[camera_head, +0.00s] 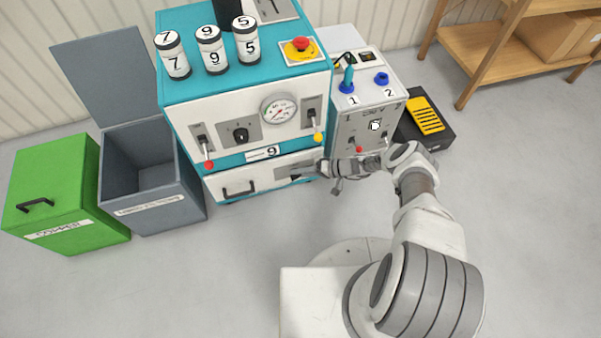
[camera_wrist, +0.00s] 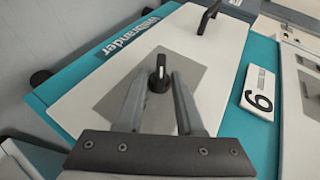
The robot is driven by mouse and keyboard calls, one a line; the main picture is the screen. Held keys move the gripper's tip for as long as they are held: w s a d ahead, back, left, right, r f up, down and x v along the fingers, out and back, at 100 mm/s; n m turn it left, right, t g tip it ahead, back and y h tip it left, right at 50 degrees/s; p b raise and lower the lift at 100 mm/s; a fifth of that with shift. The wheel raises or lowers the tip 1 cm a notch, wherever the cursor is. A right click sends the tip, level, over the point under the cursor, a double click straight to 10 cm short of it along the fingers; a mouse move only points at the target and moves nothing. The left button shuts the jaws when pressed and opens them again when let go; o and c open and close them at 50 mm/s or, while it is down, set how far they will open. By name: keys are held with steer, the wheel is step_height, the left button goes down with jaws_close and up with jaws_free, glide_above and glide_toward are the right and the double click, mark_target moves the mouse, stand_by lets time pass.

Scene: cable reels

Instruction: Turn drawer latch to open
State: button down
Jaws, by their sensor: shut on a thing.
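The drawer (camera_head: 227,178) is the white lower front of the teal and white machine, and it looks closed. Its dark handle (camera_head: 238,188) is on its left part; in the wrist view the handle (camera_wrist: 208,17) is at the top. The drawer latch (camera_wrist: 160,70) is a small black knob with a light mark, standing on a grey plate (camera_wrist: 195,70). My gripper (camera_wrist: 160,82) has one finger on each side of the latch and is shut on it. In the head view my gripper (camera_head: 303,171) reaches the drawer's right part and hides the latch.
A number 9 plate (camera_head: 263,153) sits above the drawer. Levers, a dial and a gauge (camera_head: 279,109) are on the upper panel. A control box (camera_head: 368,110) stands right of the machine. Grey (camera_head: 140,170) and green (camera_head: 62,195) bins stand left. The floor in front is clear.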

steer(key=c, duration=0.9)
jaws_free()
steer(key=p+v, duration=0.4)
steer(key=v, duration=1.3)
steer(key=shift+s+d, duration=0.1)
steer(key=shift+d, duration=0.05)
